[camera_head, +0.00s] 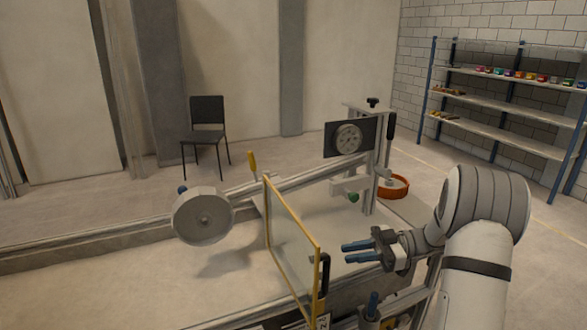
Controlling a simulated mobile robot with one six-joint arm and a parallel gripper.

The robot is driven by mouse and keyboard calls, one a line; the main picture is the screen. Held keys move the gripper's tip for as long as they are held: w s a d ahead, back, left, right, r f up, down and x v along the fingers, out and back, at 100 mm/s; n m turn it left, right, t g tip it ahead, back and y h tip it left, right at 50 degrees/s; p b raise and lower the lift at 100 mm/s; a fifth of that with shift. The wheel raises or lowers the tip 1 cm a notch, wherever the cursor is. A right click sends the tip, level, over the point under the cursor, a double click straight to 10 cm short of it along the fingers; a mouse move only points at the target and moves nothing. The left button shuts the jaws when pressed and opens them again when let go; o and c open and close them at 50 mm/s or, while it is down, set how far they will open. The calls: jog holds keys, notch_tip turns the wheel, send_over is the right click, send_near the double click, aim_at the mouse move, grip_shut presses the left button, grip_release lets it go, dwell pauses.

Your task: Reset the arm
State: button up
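My gripper (357,251) shows at the lower middle right, at the end of my white arm. Its two blue fingertips point left and stand apart, with nothing between them. It is close to the right side of a yellow-framed clear panel (290,240). Behind the panel the sandbed apparatus has a long metal beam (310,177) rising to the right, with a round grey drum (203,216) at its left end. A dark plate with a round dial (348,138) stands upright on the frame at the right. The lower part of the apparatus is partly hidden by my arm.
An orange-red ring-shaped part (393,187) sits right of the frame. A black chair (206,133) stands near the back wall. A shelf rack (500,105) with small coloured items stands at the right. The floor between the chair and the rack is mostly clear.

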jog(key=w+a+r+m+t+h, duration=0.2)
jog(key=w+r+m+t+h, duration=0.75)
jog(key=t, duration=0.45)
jog(key=s+d+r+m+g+h, duration=0.1)
jog(key=s+d+m+h, duration=0.45)
jog(key=s+h, duration=0.3)
jog(key=s+a+f+m+g, duration=0.1)
jog(key=s+a+f+g, duration=0.1)
jog(key=s, duration=0.6)
jog(key=s+a+f+m+g, duration=0.1)
jog(key=s+a+f+g, duration=0.2)
jog(key=s, duration=0.5)
jog(key=s+a+f+m+g, duration=0.2)
jog(key=s+a+g, duration=0.1)
jog(key=s, duration=0.5)
jog(key=shift+f+g+y, duration=0.4)
jog(key=shift+g, duration=0.3)
